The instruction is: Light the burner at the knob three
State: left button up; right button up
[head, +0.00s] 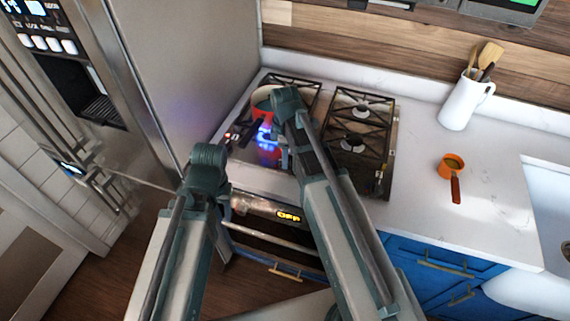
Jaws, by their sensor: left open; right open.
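The stove (376,178) has black grates, and a blue glow (265,131) shows on its left side. A red pot (262,106) with a pale inside stands at the left, partly hidden by my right arm; a dark handle (251,133) points toward the front left. My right gripper (273,139) is open over the left burners beside the glow. My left gripper (227,194) is open near the stove's front left corner, mostly hidden by its wrist. The knobs cannot be told apart; I cannot tell which is knob three.
A steel fridge (190,70) stands at the left.

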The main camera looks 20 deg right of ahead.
jog(key=shift+f, duration=0.5)
grip_shut()
jog(key=m, duration=0.4)
jog(key=shift+m, duration=0.3)
